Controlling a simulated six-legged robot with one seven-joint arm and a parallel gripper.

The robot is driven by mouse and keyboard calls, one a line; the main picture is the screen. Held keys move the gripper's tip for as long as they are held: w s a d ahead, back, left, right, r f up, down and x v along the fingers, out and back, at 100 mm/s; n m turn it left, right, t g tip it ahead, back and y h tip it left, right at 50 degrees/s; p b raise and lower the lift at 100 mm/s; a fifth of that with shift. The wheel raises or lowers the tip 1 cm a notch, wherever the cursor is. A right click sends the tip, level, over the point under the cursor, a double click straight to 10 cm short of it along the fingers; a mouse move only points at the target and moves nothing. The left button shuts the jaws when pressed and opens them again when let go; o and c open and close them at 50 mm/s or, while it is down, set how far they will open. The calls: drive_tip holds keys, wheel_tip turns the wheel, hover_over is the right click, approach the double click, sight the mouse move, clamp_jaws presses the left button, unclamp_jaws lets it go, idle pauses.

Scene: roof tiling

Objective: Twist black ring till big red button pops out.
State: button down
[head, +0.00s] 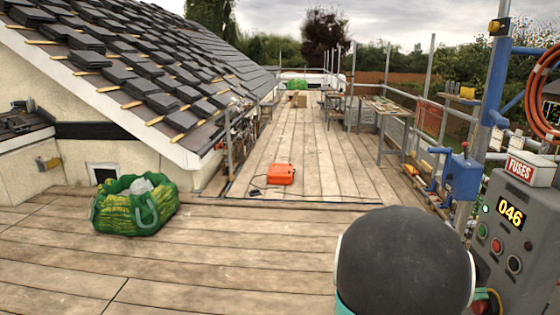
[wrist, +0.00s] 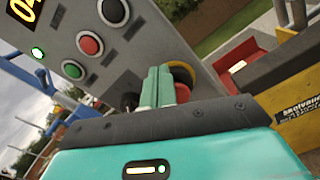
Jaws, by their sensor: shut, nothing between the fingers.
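My gripper (wrist: 158,88) is shut and empty, its green fingertips together at the grey control box (wrist: 165,45) in the wrist view. A red rounded part (wrist: 183,93), probably the big red button, shows just right of the fingertips and is partly hidden by them. A yellow collar (wrist: 184,72) curves around behind it. A dark round part (wrist: 130,101) shows left of the fingers. I cannot tell whether it is the black ring, or whether the fingers touch anything. In the head view my arm hides the gripper and most of the button area; the box (head: 520,225) stands at the right.
The box also carries a green button (head: 483,231), a red button (head: 496,246), a black button (head: 513,264) and a display (head: 512,212) reading 046. A scaffold pole (head: 492,100) stands beside it. A green bag (head: 135,204) and orange case (head: 281,174) lie on the plank deck.

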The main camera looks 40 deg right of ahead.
drive_tip(key=shift+x, duration=1.15)
drive_tip(key=shift+w+f, duration=0.1)
drive_tip(key=shift+f, duration=0.45)
drive_tip(key=shift+s+a+f, duration=0.35)
drive_tip(key=shift+s+a, duration=0.2)
drive_tip(key=shift+r, duration=0.3)
drive_tip(key=v, duration=0.6)
drive_tip(key=shift+s+r, duration=0.15)
idle(0.4)
